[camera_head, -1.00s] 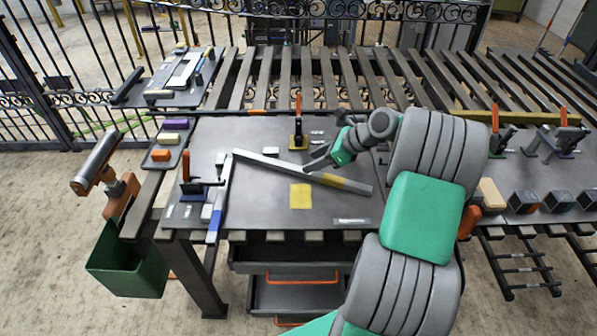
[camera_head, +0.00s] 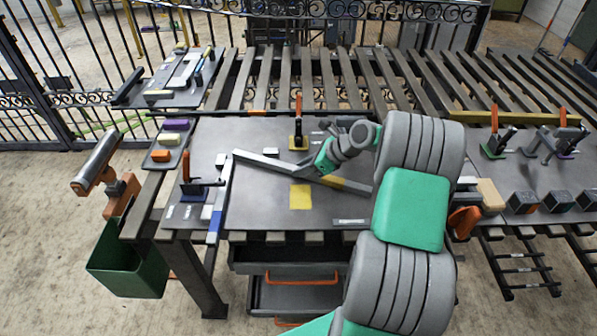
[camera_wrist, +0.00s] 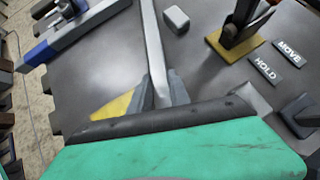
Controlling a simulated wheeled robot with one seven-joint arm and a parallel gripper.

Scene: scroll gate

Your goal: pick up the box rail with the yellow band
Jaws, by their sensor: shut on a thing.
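The box rail with the yellow band (camera_head: 262,160) is a long grey bar running diagonally across the dark worktop. Its yellow band (camera_head: 343,183) shows just right of my gripper (camera_head: 308,171), and my arm hides some of its right end. In the wrist view the rail (camera_wrist: 153,45) runs up and away from between the fingers of my gripper (camera_wrist: 158,97). My gripper is shut on the rail, left of the band. I cannot tell whether the rail is clear of the worktop.
A blue-banded rail (camera_head: 216,212) lies at the worktop's left edge. A yellow square (camera_head: 300,196) is marked on the top. A clamp with a yellow base (camera_head: 298,141) stands behind the rail, and another clamp (camera_head: 196,184) stands at left. A green bin (camera_head: 126,262) hangs at front left.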

